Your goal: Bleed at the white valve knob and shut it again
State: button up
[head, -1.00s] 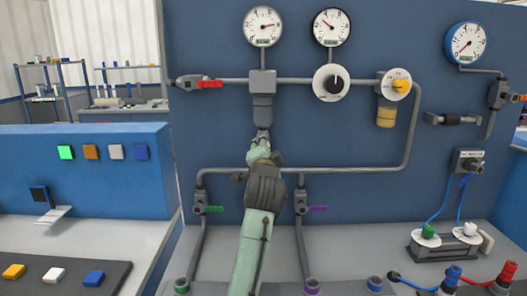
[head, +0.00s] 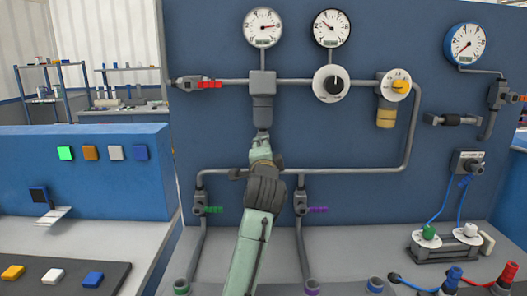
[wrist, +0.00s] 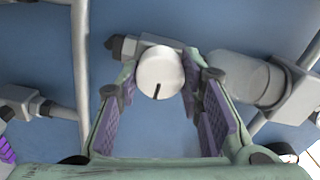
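The white valve knob (wrist: 160,72), round with a black line on its face, shows in the wrist view, in front of a grey fitting on the blue panel. My gripper (wrist: 164,82) is open, with its purple-padded fingers at the left and right of the knob. A narrow gap appears on each side, so it does not look gripped. Whether the fingertips reach fully around it, I cannot tell. In the head view my gripper (head: 261,148) is just below the grey filter bowl (head: 263,108), and the knob is hidden behind it.
The grey bowl (wrist: 240,78) is close to the right finger in the wrist view. Grey pipes (head: 360,170) run across the panel. A green-handled valve (head: 211,210) and a purple-handled valve (head: 317,210) flank my arm below. Pressure gauges (head: 263,27) are above.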

jog(key=o, duration=0.4)
jog(key=shift+o, duration=0.2)
jog(key=s, duration=1.2)
